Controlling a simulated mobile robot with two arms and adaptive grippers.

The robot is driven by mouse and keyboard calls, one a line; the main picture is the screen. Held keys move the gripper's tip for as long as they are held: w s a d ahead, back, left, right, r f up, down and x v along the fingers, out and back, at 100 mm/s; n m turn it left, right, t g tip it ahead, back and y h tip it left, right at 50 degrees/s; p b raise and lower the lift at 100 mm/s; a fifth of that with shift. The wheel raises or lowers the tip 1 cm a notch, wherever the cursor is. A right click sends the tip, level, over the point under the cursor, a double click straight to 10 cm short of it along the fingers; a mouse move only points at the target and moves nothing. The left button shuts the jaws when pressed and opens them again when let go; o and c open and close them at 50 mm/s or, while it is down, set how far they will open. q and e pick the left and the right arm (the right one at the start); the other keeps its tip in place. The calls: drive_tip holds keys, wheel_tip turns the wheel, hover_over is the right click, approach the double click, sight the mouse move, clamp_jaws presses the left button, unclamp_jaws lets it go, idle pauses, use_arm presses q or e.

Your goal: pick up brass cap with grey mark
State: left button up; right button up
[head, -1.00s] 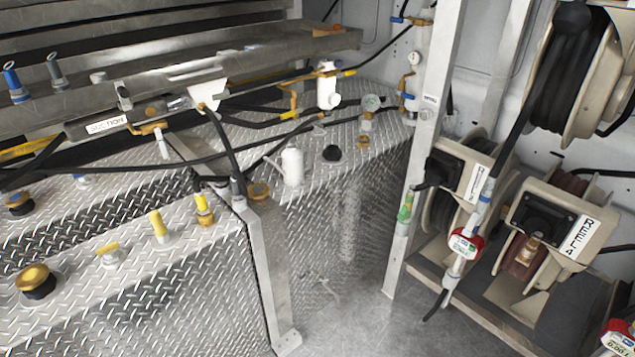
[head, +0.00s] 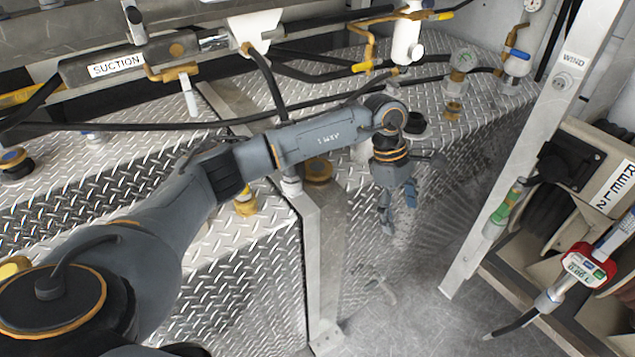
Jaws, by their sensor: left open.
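Several brass caps sit on the diamond-plate tanks. One brass cap (head: 317,170) is on the tank top just beyond my left forearm, partly hidden by it. A smaller brass fitting (head: 453,110) stands farther right. A brass cap with a dark bluish top (head: 13,157) is at the far left. Another brass cap (head: 12,267) shows partly at the lower left edge, behind my arm. I cannot make out a grey mark on any of them. My left gripper (head: 398,212) is open and empty, fingers pointing down, in front of the right tank's face. My right gripper is out of view.
A black hose (head: 180,124) runs across above the tanks. A metal post (head: 322,250) stands at the tank corner below my forearm. The WIND post (head: 525,150) and hose reels (head: 590,190) stand at right. The floor between is clear.

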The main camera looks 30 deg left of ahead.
use_arm(q)
drive_tip(key=a+r+m+t+y+b, duration=0.25)
drive_tip(key=a+r+y, duration=0.7)
drive_tip(key=a, duration=0.65)
approach(319, 168)
drive_tip(key=x, duration=0.3)
drive_tip(key=shift+s+a, duration=0.1)
drive_tip(key=shift+a, duration=0.25)
drive_tip(key=shift+m, duration=0.25)
drive_tip(key=shift+p+x, duration=0.5)
drive_tip(key=shift+x, duration=2.45)
drive_tip(key=shift+d+f, duration=0.1)
drive_tip(key=shift+d, duration=0.15)
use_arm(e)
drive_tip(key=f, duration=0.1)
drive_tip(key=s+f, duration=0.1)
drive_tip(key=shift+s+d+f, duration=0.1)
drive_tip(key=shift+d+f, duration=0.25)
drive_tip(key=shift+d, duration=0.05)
use_arm(q)
drive_tip(key=shift+c, duration=0.4)
drive_tip(key=c, duration=0.8)
